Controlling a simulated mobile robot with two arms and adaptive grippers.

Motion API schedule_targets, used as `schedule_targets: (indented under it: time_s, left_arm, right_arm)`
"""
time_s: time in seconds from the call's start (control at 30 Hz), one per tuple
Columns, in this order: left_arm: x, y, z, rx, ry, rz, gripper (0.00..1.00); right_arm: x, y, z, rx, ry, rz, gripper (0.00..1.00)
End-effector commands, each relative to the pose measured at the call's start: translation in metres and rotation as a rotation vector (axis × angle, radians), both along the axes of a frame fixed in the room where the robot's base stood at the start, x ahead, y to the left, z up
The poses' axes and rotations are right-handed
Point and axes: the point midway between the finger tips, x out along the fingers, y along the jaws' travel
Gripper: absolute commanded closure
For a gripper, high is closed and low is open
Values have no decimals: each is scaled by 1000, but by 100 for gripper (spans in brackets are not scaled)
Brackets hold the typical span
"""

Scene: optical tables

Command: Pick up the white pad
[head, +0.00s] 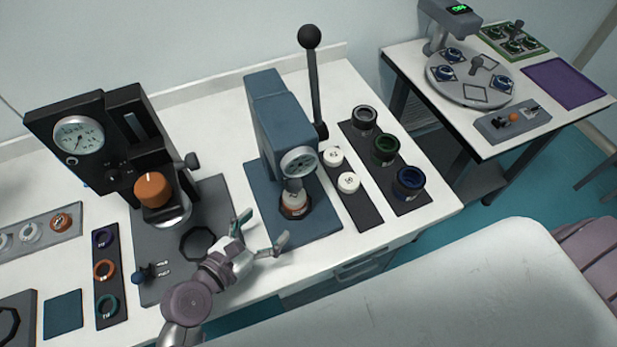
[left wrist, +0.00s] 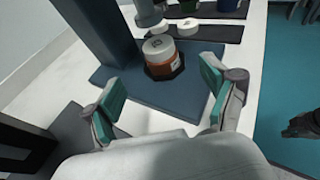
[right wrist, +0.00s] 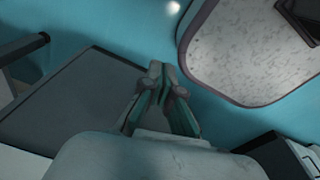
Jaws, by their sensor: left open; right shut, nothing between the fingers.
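Two white pads sit on a dark strip right of the blue press: a far one (head: 334,156) and a near one (head: 348,182). Another white pad (left wrist: 158,44) tops an orange ring-shaped piece (head: 296,212) under the press (head: 272,118); whether they are separate parts is unclear. My left gripper (head: 263,230) is open and empty, low in front of the press base, fingers pointing toward the orange piece but apart from it. In the left wrist view the piece lies ahead, between the fingers. My right gripper (right wrist: 160,88) is shut and empty, away from the pads.
The press lever (head: 314,80) rises behind the pads. Dark, green and blue round holders (head: 409,181) stand on a strip to the right. A black gauge press (head: 78,135) stands left of my left arm. A second table (head: 560,135) is at the right.

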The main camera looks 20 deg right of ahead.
Motion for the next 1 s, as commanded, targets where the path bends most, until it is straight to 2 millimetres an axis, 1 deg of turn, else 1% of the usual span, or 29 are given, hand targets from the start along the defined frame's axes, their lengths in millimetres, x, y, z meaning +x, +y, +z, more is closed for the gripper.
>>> schedule_targets:
  time_s: [0.07,0.1,0.17,0.2,0.3,0.37,0.47,0.6,0.7,0.77,0.83,1.0]
  left_arm:
    - [8,-10,-2,-2,2,1,15]
    - [12,-17,-4,-3,1,0,15]
    - [19,-26,-9,-2,0,-1,15]
    - [24,-33,-11,-1,-1,0,15]
    - [34,-47,-17,0,-1,-1,15]
    - [39,-53,-19,1,-2,-1,15]
    - [43,-59,-22,2,-1,-2,15]
    - [49,-66,-23,3,-3,-1,15]
    - [58,-78,-24,5,-3,-4,15]
    - [64,-85,-25,5,-4,-3,15]
    - [69,-93,-30,5,-3,-3,15]
    - [76,-101,-34,4,-3,-2,15]
  right_arm:
    - [3,3,2,4,-3,-1,100]
    - [-1,9,3,11,0,-2,100]
    - [-10,22,3,27,12,-3,100]
    - [-18,31,3,37,21,-2,100]
    - [-35,48,4,57,45,0,100]
    - [-41,51,4,61,53,2,100]
    - [-40,45,4,54,52,3,100]
    - [-24,24,6,29,32,2,100]
    - [-14,16,11,20,18,-2,100]
    - [-13,16,14,20,15,-3,100]
    - [-14,17,12,21,17,-3,100]
    - [-18,26,12,33,21,-5,100]
